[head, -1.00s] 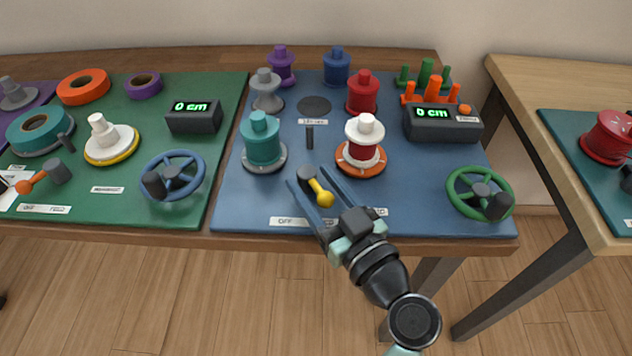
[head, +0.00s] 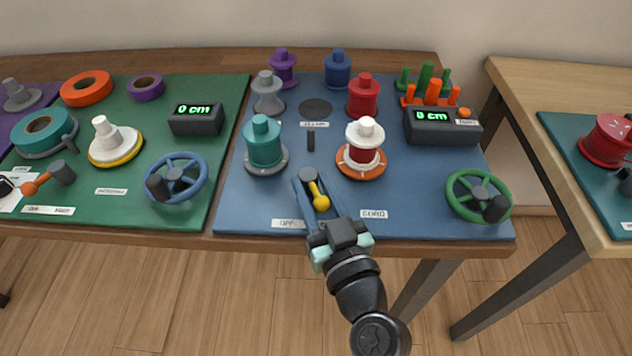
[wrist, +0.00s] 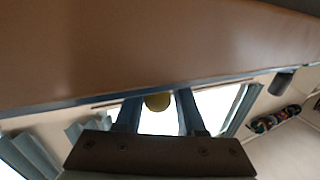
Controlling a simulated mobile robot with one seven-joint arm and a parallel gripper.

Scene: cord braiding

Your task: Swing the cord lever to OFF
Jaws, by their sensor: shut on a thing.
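The cord lever is a yellow arm with a round knob (head: 321,202) on a dark pivot (head: 308,174), on the blue board (head: 260,205). It points toward the front edge, slightly right, between the OFF label (head: 288,223) and the CORD label (head: 374,214). My gripper (head: 318,195) reaches in from the front, with one finger on each side of the knob, and is shut on the lever. In the wrist view the yellow knob (wrist: 158,102) sits between the two fingers.
A teal spool (head: 264,142) and a red and white spool (head: 364,150) stand behind the lever. A green handwheel (head: 478,195) is to the right, a blue handwheel (head: 175,178) on the green board to the left. The counter (head: 441,127) reads 0 cm.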

